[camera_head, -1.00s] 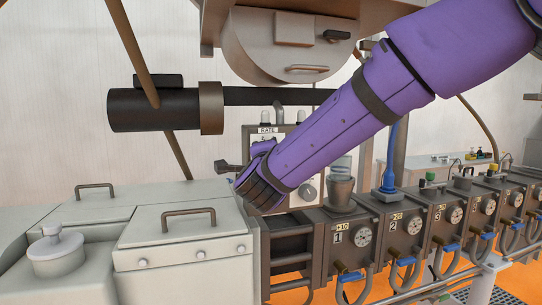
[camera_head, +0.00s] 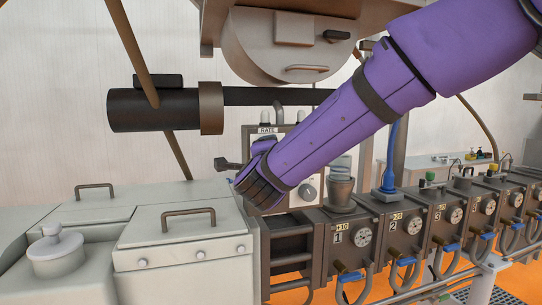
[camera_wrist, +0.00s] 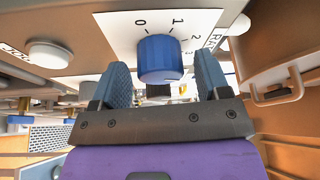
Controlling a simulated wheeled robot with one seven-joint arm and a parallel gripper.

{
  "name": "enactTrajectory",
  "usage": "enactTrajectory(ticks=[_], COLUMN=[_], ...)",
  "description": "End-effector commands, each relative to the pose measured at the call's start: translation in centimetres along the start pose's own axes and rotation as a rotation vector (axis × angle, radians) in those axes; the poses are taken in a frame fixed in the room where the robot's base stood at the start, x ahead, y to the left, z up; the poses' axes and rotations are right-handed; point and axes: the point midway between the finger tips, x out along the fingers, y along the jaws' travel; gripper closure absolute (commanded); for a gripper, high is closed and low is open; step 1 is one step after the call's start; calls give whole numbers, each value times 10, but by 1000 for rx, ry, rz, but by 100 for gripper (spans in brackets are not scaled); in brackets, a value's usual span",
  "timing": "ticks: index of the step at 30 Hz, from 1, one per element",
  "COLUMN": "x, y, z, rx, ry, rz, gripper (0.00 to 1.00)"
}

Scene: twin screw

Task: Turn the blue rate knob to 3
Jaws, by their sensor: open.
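The blue rate knob (camera_wrist: 160,58) sits on a white dial plate (camera_wrist: 118,32) in the wrist view. The numbers 0, 1, 2 and 3 show around its edge. My gripper (camera_wrist: 162,88) is open, with one finger on each side of the knob and visible gaps between. I cannot tell how deep the fingers reach along the knob. In the head view, the panel labelled RATE (camera_head: 266,129) is partly hidden behind my purple arm, and the blue knob is hidden. My gripper (camera_head: 238,181) is in front of the panel there.
A white round knob (camera_wrist: 49,55) is left of the dial in the wrist view. A dark lever (camera_head: 226,165) stands close to my gripper in the head view. A light grey box with a handle (camera_head: 188,220) is at front left. Dark numbered barrel sections (camera_head: 338,255) run right.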

Motion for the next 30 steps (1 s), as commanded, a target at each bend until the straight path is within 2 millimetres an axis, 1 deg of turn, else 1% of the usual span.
enactTrajectory(ticks=[4, 7, 15, 18, 21, 25, 30], x=[-6, -18, -69, -85, -97, -106, -108], y=[0, 0, 0, 0, 0, 0, 0], z=[0, 0, 1, 0, 0, 0, 0], rx=[0, 0, 0, 0, 0, 0, 0], ry=[-1, -2, -3, -3, -1, -1, 0], rz=[0, 0, 0, -1, 0, 0, 1], gripper=[31, 31, 31, 31, 31, 31, 31])
